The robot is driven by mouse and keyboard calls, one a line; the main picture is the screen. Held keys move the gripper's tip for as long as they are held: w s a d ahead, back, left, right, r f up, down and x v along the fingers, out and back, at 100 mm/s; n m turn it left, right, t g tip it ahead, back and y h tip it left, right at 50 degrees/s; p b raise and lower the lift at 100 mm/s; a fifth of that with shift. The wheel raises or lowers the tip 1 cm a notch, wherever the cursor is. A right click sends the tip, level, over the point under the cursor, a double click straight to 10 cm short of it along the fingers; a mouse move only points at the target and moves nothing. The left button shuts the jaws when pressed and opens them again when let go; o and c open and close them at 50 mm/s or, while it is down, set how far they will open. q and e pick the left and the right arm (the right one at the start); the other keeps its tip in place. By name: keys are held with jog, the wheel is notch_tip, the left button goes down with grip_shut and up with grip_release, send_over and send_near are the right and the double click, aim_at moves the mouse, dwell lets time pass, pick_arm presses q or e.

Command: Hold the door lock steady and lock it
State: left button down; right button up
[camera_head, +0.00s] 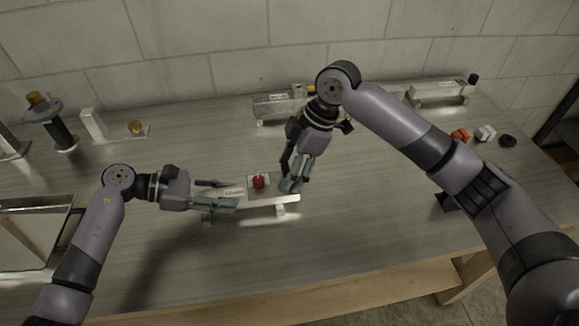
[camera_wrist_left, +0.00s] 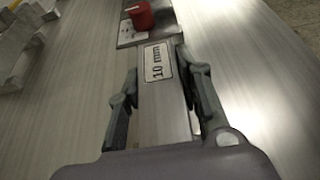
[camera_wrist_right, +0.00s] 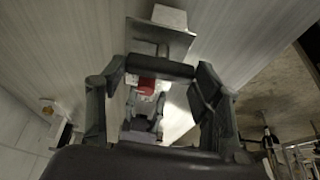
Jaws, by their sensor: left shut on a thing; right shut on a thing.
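The door lock (camera_head: 280,196) is a pale metal bar on feet on the table, with a red knob (camera_head: 258,181) on its plate. My left gripper (camera_head: 222,195) is shut on the lock's left part. In the left wrist view, its fingers lie along both sides of the bar by a "10 mm" label (camera_wrist_left: 157,63), with the red knob (camera_wrist_left: 140,14) beyond. My right gripper (camera_head: 291,184) is at the lock's right end, just right of the knob. In the right wrist view, its fingers close on a dark crosswise part (camera_wrist_right: 160,68); the knob (camera_wrist_right: 147,86) shows behind it.
Metal fixtures stand at the back centre (camera_head: 272,107) and back right (camera_head: 437,91). A dark post fixture (camera_head: 62,133) and a bracket with a brass knob (camera_head: 136,127) stand at the left. Small orange, white and black pieces (camera_head: 485,133) lie at the right.

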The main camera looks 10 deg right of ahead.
jog(key=c, duration=0.5)
jog(key=shift+m, duration=0.3)
jog(key=m+t, duration=0.1)
jog(key=m, duration=0.2)
jog(key=shift+m+t, duration=0.3)
jog(key=shift+t, duration=0.1)
jog(key=m+t+h, duration=0.1)
jog(key=m, duration=0.2)
jog(key=shift+s+a+m, duration=0.1)
jog(key=shift+s+m, duration=0.05)
jog(key=shift+m, duration=0.15)
jog(key=m, duration=0.2)
jog(key=m+t+h, duration=0.1)
jog(key=m, duration=0.2)
jog(key=shift+a+h, duration=0.1)
jog(key=shift+h, duration=0.2)
jog(key=shift+m+t+h, duration=0.4)
jog(key=shift+m+h, duration=0.5)
jog(key=shift+m, duration=1.6)
